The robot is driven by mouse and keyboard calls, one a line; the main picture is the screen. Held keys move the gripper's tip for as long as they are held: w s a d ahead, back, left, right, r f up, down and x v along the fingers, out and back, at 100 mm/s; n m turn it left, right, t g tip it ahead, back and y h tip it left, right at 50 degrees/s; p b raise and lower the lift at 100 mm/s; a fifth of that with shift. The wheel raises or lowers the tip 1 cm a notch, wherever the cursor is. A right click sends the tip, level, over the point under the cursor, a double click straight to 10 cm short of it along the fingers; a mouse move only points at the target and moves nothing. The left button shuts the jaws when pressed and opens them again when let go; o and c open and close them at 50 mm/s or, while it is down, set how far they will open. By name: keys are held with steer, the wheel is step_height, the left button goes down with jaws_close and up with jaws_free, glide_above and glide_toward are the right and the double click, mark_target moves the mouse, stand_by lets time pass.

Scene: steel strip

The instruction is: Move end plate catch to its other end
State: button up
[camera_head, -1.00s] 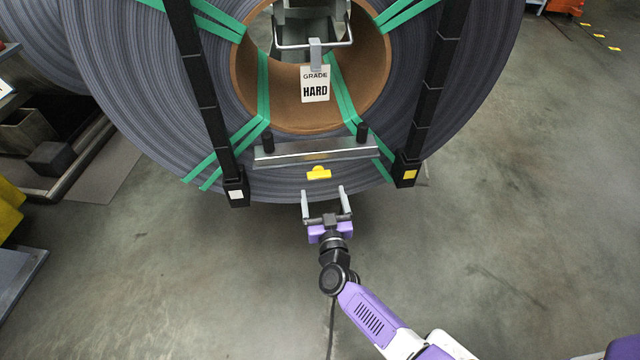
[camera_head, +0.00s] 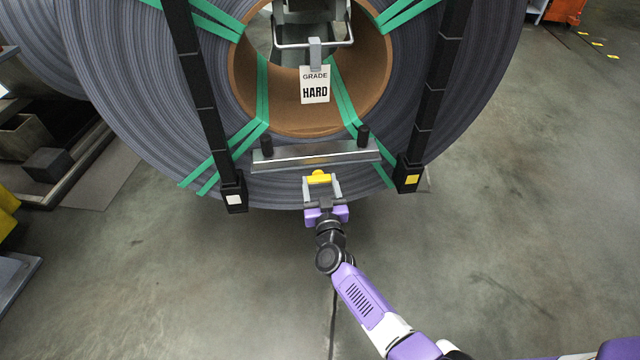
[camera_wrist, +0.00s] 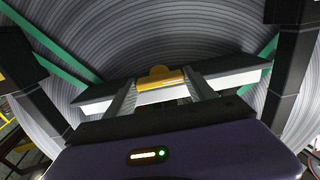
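The yellow catch (camera_head: 319,178) sits on the lower front of the steel end plate (camera_head: 290,160), near the plate's middle. The plate lies across the coil face below the core. My gripper (camera_head: 321,186) is at the catch from the front, with one finger on each side of it. In the wrist view, the catch (camera_wrist: 161,80) shows between the two fingertips, in front of the plate (camera_wrist: 98,107). The fingers are apart and look open; whether they touch the catch's sides is unclear.
Two black posts flank the plate; the left foot (camera_head: 234,195) bears a white square, the right foot (camera_head: 408,175) a yellow one. Two black knobs stand on the plate. A "GRADE HARD" tag (camera_head: 315,86) hangs above. Floor to the right is clear.

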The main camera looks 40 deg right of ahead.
steer(key=c, duration=0.5)
steer(key=shift+o, duration=0.2)
steer(key=m, duration=0.3)
steer(key=shift+m, duration=0.4)
steer(key=shift+d+f+m+b, duration=0.1)
steer(key=shift+m+b, duration=0.65)
steer(key=shift+m, duration=6.35)
